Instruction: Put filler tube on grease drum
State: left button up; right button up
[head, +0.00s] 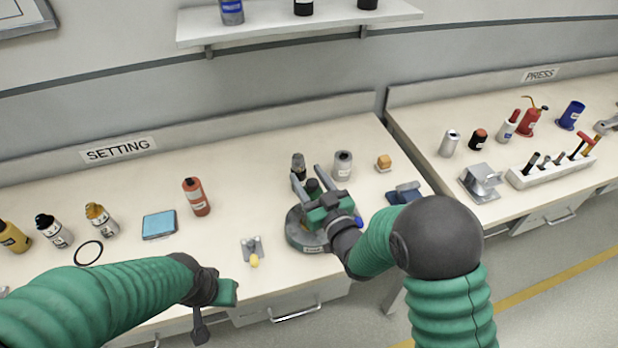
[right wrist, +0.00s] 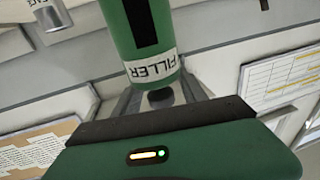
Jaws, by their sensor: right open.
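The green filler tube (right wrist: 142,40), with a white FILLER label, is between and beyond the fingers of my right gripper (right wrist: 160,88) in the right wrist view. In the head view this right gripper (head: 311,180) is open, its two grey fingers on either side of the dark green tube (head: 313,187). The round grey drum (head: 305,238), labelled at its front, is below them, partly hidden by my gripper. I cannot tell whether the tube touches the drum. My left gripper (head: 222,293) is low over the bench's front edge; its jaws are unclear.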

jog(key=shift+a, duration=0.1)
jog(key=r+v, duration=0.1)
jog(key=v, duration=1.1)
jog(key=d+f+m+g+h, duration=0.3)
jog(key=d+f+g+h, duration=0.3)
jog(key=d+f, duration=0.3)
jog(key=s+d+f+m+g+h, duration=0.1)
jog(key=s+d+g, duration=0.2)
jog(key=s, duration=0.4)
jog(key=s+d+f+m+g+h, duration=0.1)
jog(key=s+d+g, duration=0.2)
jog(key=s+g, duration=0.2)
jog(key=s, duration=0.3)
jog(key=shift+s, duration=0.3)
jog(key=shift+d, duration=0.15)
